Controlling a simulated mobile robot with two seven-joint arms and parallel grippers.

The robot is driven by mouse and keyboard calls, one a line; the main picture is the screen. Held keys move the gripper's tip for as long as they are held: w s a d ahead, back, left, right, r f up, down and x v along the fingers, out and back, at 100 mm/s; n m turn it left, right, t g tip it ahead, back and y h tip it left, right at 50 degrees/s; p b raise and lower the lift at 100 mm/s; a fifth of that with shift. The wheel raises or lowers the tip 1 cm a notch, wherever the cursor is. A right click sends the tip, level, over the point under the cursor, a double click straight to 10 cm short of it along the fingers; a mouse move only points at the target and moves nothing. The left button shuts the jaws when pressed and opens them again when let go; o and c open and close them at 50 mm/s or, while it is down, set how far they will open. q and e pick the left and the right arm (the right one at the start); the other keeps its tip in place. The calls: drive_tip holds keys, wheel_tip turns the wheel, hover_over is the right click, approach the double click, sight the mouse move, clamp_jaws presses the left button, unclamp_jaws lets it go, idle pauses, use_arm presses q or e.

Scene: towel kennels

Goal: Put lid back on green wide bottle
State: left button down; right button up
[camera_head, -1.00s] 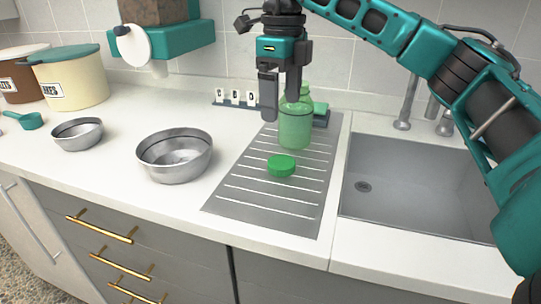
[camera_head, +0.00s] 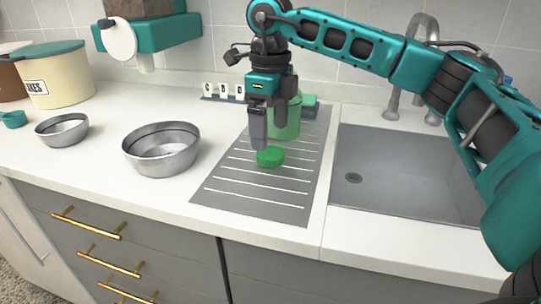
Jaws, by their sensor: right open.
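The green lid (camera_head: 270,157) lies flat on the grey ribbed drying mat (camera_head: 250,203) beside the sink. The translucent green wide bottle (camera_head: 289,122) stands upright on the mat behind the lid, partly hidden by my right gripper. My right gripper (camera_head: 268,138) points down with its fingers apart and empty. In the picture its fingers are just above and behind the lid, in front of the bottle; I cannot tell the exact gap. My left gripper is not in view.
A large metal bowl (camera_head: 162,150) and a smaller one (camera_head: 62,130) stand left of the mat. The sink (camera_head: 405,170) is to the right. The counter in front is clear.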

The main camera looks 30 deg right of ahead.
sight(270, 153)
drive_tip(key=f, duration=0.2)
drive_tip(key=f+b, duration=0.1)
drive_tip(key=f, duration=0.2)
drive_tip(key=shift+w+d+f, duration=0.1)
drive_tip(key=shift+w+d, duration=0.1)
drive_tip(key=shift+c, duration=0.4)
drive_tip(key=c, duration=1)
